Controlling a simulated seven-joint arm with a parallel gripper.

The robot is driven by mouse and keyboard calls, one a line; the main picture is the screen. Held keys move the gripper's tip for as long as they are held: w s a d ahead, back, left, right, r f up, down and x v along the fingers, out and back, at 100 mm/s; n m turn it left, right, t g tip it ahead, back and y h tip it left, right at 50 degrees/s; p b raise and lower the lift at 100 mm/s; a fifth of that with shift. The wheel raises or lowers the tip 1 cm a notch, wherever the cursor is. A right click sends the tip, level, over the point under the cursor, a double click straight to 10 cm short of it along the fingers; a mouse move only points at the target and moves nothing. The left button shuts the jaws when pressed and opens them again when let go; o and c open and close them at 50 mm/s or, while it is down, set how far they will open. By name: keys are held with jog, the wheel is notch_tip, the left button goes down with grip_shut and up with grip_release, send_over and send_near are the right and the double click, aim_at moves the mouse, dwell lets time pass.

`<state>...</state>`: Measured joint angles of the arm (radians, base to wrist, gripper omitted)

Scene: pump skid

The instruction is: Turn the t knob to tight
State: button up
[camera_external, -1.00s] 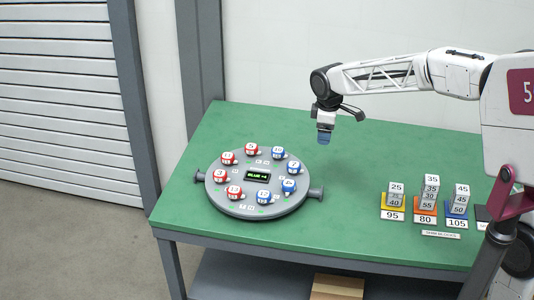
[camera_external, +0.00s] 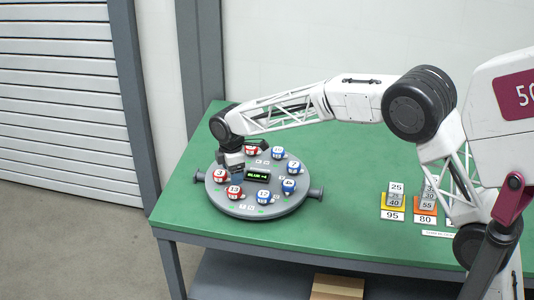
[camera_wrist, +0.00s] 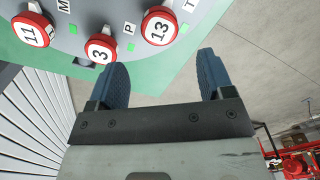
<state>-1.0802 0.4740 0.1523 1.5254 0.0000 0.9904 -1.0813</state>
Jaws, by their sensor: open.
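The round grey panel (camera_external: 262,208) on the table carries a ring of red and blue numbered knobs. I cannot tell for certain which knob the T belongs to. Red knobs 3 (camera_wrist: 101,48) and 11 (camera_wrist: 31,29) sit to its left, with P and M labels among them. My gripper (camera_external: 236,172) is over the panel's left side, and in the wrist view (camera_wrist: 162,62) its blue fingers are apart and empty, short of the knobs.
A small display (camera_external: 257,175) with green text starting BLUE is at the panel's centre. Side handles stick out from the panel. Numbered weight blocks (camera_external: 395,198) stand on coloured plates at the right. The green table (camera_external: 335,190) between is clear.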

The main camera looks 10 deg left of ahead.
aim_at(234, 190)
dwell(0.3)
jog(key=shift+f, duration=3.9)
jog(key=c, duration=0.9)
